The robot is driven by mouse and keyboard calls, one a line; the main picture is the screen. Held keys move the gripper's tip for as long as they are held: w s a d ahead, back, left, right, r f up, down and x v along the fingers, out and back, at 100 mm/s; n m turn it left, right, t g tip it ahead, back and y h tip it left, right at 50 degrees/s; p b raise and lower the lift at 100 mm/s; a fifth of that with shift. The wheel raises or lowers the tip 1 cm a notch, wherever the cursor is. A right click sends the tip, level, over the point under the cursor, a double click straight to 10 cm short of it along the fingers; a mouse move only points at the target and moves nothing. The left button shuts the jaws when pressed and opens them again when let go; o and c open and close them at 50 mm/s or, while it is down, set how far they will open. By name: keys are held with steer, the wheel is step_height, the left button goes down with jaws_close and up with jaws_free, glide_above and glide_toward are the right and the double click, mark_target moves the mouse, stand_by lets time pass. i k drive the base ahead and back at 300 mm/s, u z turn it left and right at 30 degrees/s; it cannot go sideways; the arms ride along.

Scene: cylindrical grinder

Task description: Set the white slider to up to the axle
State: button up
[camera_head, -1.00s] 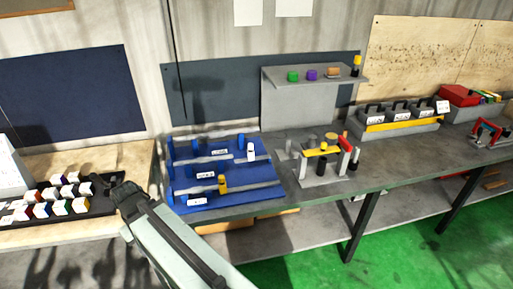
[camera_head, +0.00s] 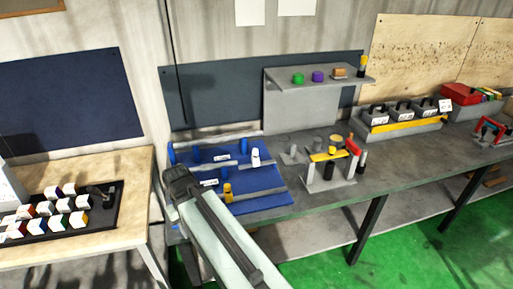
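The white slider (camera_head: 256,157) stands upright on the upper grey rail of the blue board (camera_head: 262,202), toward the rail's right end. A yellow slider (camera_head: 228,192) stands on the lower rail, and several blue posts stand along the board. I cannot tell which part is the axle. My gripper (camera_head: 176,178) is at the dark end of my pale arm, over the board's left part in the picture and left of the white slider, apart from it. Its fingers are too small and turned away to tell open from shut. My arm hides the board's lower left corner.
A grey fixture with a yellow bar (camera_head: 326,155) stands right of the board. Behind is a grey shelf (camera_head: 300,81) with small coloured pieces. At left, a wooden table (camera_head: 120,220) holds a black tray (camera_head: 108,212) of coloured blocks. Green floor shows in front.

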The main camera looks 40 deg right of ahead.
mark_target(255, 158)
steer(key=i, duration=0.85)
steer(key=u, duration=0.05)
